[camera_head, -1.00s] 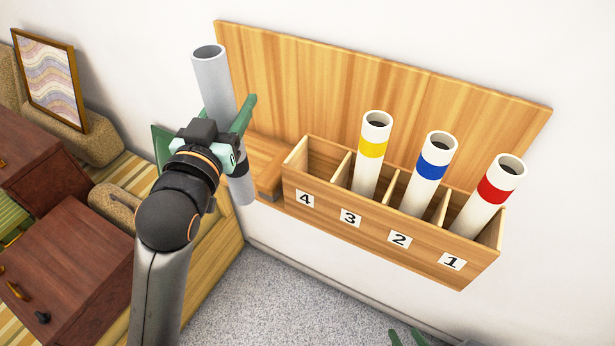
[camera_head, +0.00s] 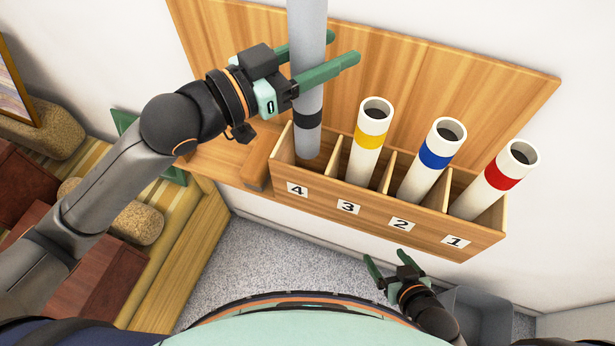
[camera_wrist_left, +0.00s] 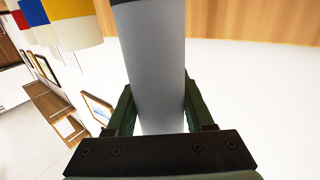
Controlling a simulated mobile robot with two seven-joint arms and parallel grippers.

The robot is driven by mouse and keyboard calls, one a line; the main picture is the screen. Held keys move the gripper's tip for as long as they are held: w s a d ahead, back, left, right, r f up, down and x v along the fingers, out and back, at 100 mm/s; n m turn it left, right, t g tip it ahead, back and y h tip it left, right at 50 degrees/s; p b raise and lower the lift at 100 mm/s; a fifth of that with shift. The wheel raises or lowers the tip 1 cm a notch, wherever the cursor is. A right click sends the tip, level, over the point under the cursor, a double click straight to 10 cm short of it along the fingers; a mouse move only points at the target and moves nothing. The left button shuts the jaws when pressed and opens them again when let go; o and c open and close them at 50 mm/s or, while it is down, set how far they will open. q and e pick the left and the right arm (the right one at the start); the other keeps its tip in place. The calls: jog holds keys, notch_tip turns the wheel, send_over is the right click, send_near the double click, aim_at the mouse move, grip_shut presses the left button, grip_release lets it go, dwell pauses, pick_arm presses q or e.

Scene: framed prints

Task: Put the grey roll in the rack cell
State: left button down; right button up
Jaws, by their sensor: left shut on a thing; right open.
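The grey roll (camera_head: 308,85) has a black band near its lower end and stands about upright. My left gripper (camera_head: 322,62) is shut on it, and the left wrist view also shows the grey roll (camera_wrist_left: 157,75) between the fingers. The roll's lower end shows at cell 4 of the wooden rack (camera_head: 375,217), behind the front wall. I cannot tell how deep it sits or whether it touches the floor of the cell. My right gripper (camera_head: 388,264) is open and empty, low in front of the rack.
Cell 3 holds a yellow-banded roll (camera_head: 369,140), cell 2 a blue-banded roll (camera_head: 430,157), cell 1 a red-banded roll (camera_head: 496,180). A wooden back panel (camera_head: 450,85) stands behind. A wooden block (camera_head: 260,163) sits left of the rack. A grey bin (camera_head: 480,310) is below right.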

pick_arm(q)
notch_tip(320, 180, down, 13)
jog(key=shift+d+m+g+h+b, duration=0.15)
jog(key=shift+m+g+h+b, duration=0.15)
jog(key=shift+g+b, duration=0.15)
jog(key=shift+s, duration=0.1)
jog(key=shift+f, duration=0.15)
jog(key=shift+c, duration=1.4)
grip_release()
jog(key=b, duration=0.1)
send_near(297, 134)
jog(key=shift+t, duration=0.25)
jog(key=x, duration=0.5)
jog(key=shift+s, duration=0.1)
jog(key=shift+v, duration=0.8)
